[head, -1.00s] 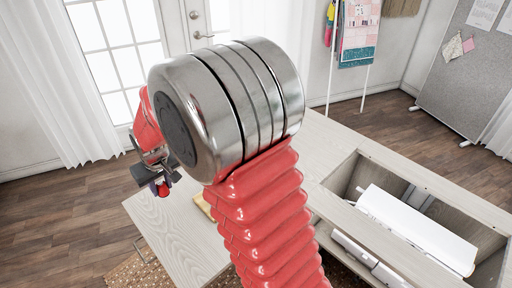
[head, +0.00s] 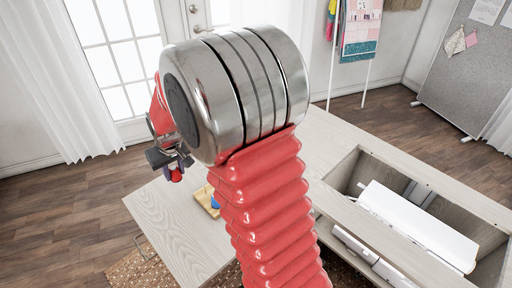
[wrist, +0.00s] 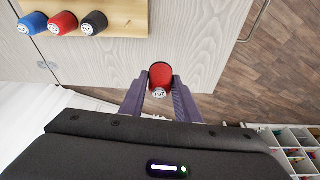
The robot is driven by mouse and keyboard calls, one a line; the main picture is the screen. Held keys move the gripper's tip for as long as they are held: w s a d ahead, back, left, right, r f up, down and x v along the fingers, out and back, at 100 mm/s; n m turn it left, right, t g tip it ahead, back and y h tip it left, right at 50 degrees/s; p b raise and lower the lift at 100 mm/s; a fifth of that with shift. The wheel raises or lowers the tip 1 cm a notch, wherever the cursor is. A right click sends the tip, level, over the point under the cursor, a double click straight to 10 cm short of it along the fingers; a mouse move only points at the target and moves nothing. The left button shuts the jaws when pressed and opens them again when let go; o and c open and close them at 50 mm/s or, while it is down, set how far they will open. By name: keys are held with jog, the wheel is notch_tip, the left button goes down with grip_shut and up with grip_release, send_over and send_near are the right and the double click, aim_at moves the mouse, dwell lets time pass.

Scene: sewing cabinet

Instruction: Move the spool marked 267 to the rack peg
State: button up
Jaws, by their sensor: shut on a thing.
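My gripper (wrist: 160,82) is shut on a red spool (wrist: 161,76) in the wrist view, one purple finger on each side of it. The white end of this spool carries a mark too small to read for sure. In the head view my gripper (head: 168,157) is at the left of my arm, with the red spool (head: 176,174) just below its jaws, above the pale tabletop's left edge.
A wooden board (wrist: 120,17) on the tabletop bears a blue spool (wrist: 33,22), a red spool (wrist: 63,22) and a black spool (wrist: 94,22). A white compartment tray (wrist: 295,150) is at lower right. The cabinet has an open well (head: 355,168) at right.

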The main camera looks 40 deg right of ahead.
jog(key=s+d, duration=0.1)
jog(key=d, duration=0.3)
jog(key=s+d+m, duration=0.1)
jog(key=d, duration=0.4)
jog(key=s+d+m, duration=0.1)
jog(key=d, duration=0.4)
jog(key=shift+s+d+r+h, duration=0.2)
jog(key=shift+s+r+h, duration=0.1)
jog(key=shift+r, duration=0.05)
jog(key=s+d+m, duration=0.2)
jog(key=s+d, duration=0.4)
jog(key=d, duration=0.6)
jog(key=shift+s+r+h, duration=0.3)
jog(key=shift+s+r, duration=0.05)
jog(key=shift+f, duration=0.1)
jog(key=shift+f, duration=2.2)
jog(key=shift+f, duration=2.35)
jog(key=o, duration=1.1)
